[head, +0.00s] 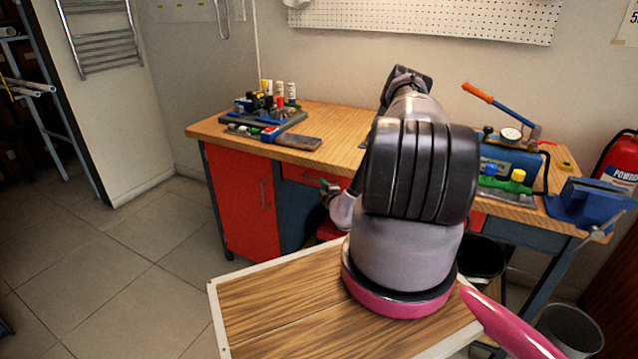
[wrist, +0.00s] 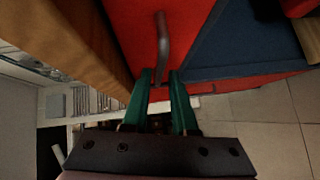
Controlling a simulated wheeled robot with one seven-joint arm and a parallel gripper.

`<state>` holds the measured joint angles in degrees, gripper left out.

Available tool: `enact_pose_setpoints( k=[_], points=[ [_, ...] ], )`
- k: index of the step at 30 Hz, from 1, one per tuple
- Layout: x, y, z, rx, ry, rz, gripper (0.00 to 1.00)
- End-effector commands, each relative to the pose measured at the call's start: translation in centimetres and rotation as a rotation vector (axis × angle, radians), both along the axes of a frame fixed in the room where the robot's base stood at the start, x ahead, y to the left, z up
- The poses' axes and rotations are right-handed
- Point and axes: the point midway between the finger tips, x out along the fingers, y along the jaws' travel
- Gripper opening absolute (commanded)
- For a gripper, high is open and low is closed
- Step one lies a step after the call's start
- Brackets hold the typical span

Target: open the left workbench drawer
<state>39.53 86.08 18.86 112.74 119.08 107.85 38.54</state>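The left drawer is a red front (head: 298,173) just under the bench top in the head view, partly hidden by my arm. In the wrist view its red front (wrist: 192,22) fills the top middle and looks shut. Its grey bar handle (wrist: 163,35) runs lengthwise there, with its near end between or just beyond my fingertips; I cannot tell which. My gripper (wrist: 161,76) has green fingers standing apart, one on each side of the handle's line. It shows small at the drawer in the head view (head: 328,187).
The wooden bench top (head: 335,125) overhangs the drawer and lies close along the wrist view's left side (wrist: 88,45). A red cabinet door (head: 240,200) stands left of the drawer, and a blue panel (wrist: 245,42) lies below it. Floor (head: 130,265) at the left is clear.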

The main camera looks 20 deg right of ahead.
Motion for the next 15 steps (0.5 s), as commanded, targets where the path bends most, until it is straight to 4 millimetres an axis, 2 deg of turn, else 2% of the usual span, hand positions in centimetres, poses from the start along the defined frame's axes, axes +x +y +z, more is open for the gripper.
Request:
enact_pose_setpoints(
  k=[3,6,15],
  points=[
    [2.0,-0.1,-0.2,-0.002,-0.002,0.001,0.26],
    [3.0,-0.3,-0.4,-0.001,-0.001,0.001,0.26],
    [3.9,-0.4,-0.5,0.000,0.001,0.001,0.26]
  ],
)
